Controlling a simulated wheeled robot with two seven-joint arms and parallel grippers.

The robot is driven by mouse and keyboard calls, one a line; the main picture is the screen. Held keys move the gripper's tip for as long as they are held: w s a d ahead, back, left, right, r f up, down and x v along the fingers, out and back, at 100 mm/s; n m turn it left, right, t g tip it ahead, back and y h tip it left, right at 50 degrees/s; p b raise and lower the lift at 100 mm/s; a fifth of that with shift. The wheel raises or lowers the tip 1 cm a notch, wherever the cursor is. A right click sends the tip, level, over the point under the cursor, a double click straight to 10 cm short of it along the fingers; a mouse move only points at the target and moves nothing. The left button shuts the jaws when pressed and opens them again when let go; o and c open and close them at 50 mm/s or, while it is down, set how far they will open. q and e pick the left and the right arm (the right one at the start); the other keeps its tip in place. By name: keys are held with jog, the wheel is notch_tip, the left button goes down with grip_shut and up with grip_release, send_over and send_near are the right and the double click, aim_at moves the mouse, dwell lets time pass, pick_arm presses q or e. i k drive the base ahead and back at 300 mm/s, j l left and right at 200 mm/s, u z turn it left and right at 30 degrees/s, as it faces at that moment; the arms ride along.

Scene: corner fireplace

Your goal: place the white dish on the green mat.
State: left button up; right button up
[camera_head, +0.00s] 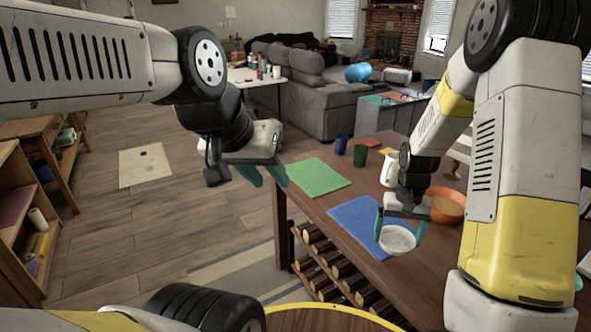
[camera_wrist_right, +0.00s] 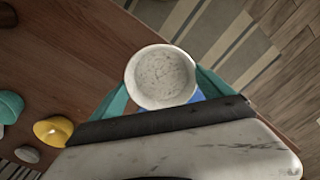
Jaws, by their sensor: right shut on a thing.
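The white dish (camera_head: 397,241) is a small round bowl with a speckled inside. My right gripper (camera_head: 400,228) is shut on it, with a teal finger on each side. The wrist view shows the dish (camera_wrist_right: 162,77) upright between the fingers. In the head view it overlaps the right part of the blue mat (camera_head: 352,215); I cannot tell whether it touches the mat or hangs above it. The green mat (camera_head: 317,177) lies flat and bare at the table's far left. My left gripper (camera_head: 264,176) is open and empty, left of the green mat.
An orange bowl (camera_head: 446,204), a white mug (camera_head: 389,170), a blue cup (camera_head: 341,144) and a green cup (camera_head: 360,155) stand on the wooden table. The wrist view shows a yellow object (camera_wrist_right: 52,130) near the gripper. Bottles lie in the rack below.

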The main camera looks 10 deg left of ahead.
aim_at(315, 175)
jog(key=i+j+u, duration=0.2)
jog(key=i+u, duration=0.5)
jog(key=i, duration=0.15)
jog(key=i+j, duration=0.1)
jog(key=i, duration=0.5)
jog(key=u, duration=0.05)
